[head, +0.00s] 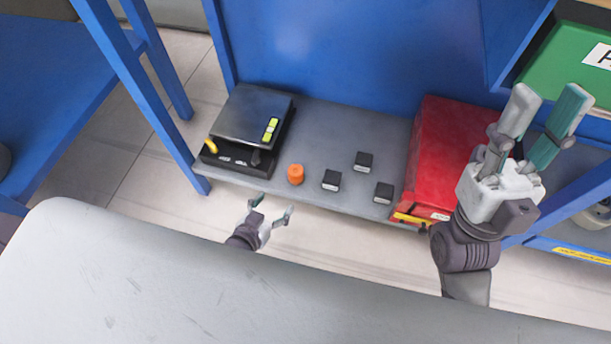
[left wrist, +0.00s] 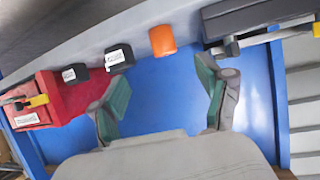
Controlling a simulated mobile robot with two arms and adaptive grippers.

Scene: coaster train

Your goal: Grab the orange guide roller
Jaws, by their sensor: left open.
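The orange guide roller (head: 295,174) stands on the grey lower shelf (head: 330,124), between a black scale and small black blocks. It also shows in the left wrist view (left wrist: 162,40) near the top, beyond the fingertips and between them sideways. My left gripper (head: 274,206) is open and empty, in front of the shelf edge and short of the roller. Its two fingers also show in the left wrist view (left wrist: 160,85). My right gripper (head: 548,98) is raised at the right, its fingers apart with nothing between them.
A black scale (head: 252,117) stands left of the roller. Several small black blocks (head: 331,180) sit to its right, then a red box (head: 445,145). A blue post (head: 150,110) stands at the shelf's left end. A large pale surface (head: 150,275) fills the foreground.

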